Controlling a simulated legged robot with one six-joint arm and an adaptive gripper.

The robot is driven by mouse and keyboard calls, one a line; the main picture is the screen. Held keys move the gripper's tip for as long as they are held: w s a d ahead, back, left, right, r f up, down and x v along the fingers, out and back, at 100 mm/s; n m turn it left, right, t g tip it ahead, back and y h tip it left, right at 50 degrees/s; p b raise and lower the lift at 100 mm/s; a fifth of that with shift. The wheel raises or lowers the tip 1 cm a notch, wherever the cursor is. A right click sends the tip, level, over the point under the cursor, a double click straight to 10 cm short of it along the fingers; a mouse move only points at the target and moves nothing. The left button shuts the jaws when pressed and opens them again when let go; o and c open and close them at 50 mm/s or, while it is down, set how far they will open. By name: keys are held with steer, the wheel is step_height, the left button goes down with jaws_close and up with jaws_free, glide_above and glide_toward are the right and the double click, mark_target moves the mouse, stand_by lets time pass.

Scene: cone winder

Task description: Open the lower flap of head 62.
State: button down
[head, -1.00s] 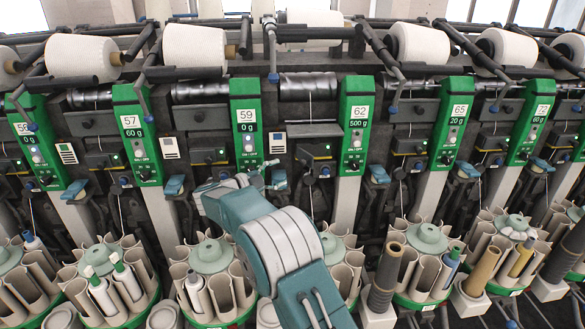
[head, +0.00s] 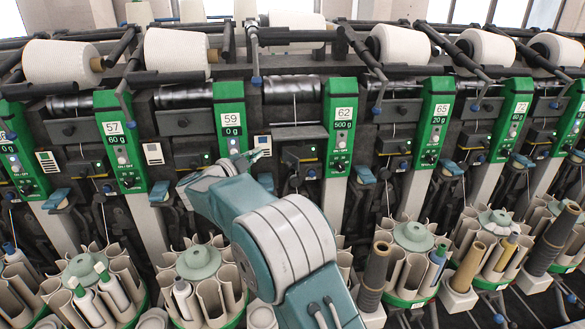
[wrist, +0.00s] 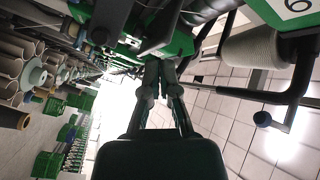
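Head 62 has a green panel (head: 340,125) marked 62 and 500 g, right of centre in the head view. Left of this panel, a pale grey plate (head: 300,132) stands out above a dark box (head: 302,156) with a small lit display. Which part is the lower flap I cannot tell for certain. My gripper (head: 260,153) is in front of the machine, between the panels of heads 59 and 62, left of the dark box and apparently apart from it. In the wrist view its two fingers (wrist: 159,68) come together at the tips, with nothing visible between them.
The head 59 panel (head: 231,120) stands close to the left of my gripper. A blue lever (head: 365,174) sits low beside head 62. Below are round bobbin magazines (head: 413,237) and a brown cone stack (head: 377,272). White yarn packages (head: 402,45) line the top.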

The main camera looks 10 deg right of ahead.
steer(key=s+d+r+n+t+y, duration=0.1)
steer(key=s+r+n+t+y, duration=0.15)
steer(key=r+n+y, duration=0.35)
steer(key=s+d+r+n+t+y, duration=0.2)
steer(key=s+r+n+y, duration=0.2)
steer(key=r+n+y, duration=0.25)
steer(key=s+d+f+n+g+y, duration=0.25)
steer(key=s+n+g, duration=0.2)
steer(key=s, duration=0.85)
steer(key=s+d+f+g+h, duration=0.3)
steer(key=s+d+f+g, duration=0.1)
steer(key=s+d+f, duration=0.7)
steer(key=w+f+m+t+y, duration=0.1)
steer(key=w+f+m+t, duration=0.1)
steer(key=w, duration=1)
steer(key=w+f+m+t+y, duration=0.1)
steer(key=w+m+t, duration=0.3)
steer(key=w, duration=0.8)
steer(key=w+f+m+t+y, duration=0.1)
steer(key=w+m, duration=0.5)
steer(key=w, duration=0.6)
steer(key=shift+w+f+m+t+y, duration=0.15)
steer(key=shift+f+m+t+y, duration=0.25)
steer(key=shift+f+t, duration=0.5)
steer(key=shift+s+a+r, duration=0.1)
steer(key=shift+s+a, duration=0.4)
steer(key=shift+a, duration=0.35)
steer(key=shift+s+a, duration=0.5)
steer(key=shift+a, duration=0.35)
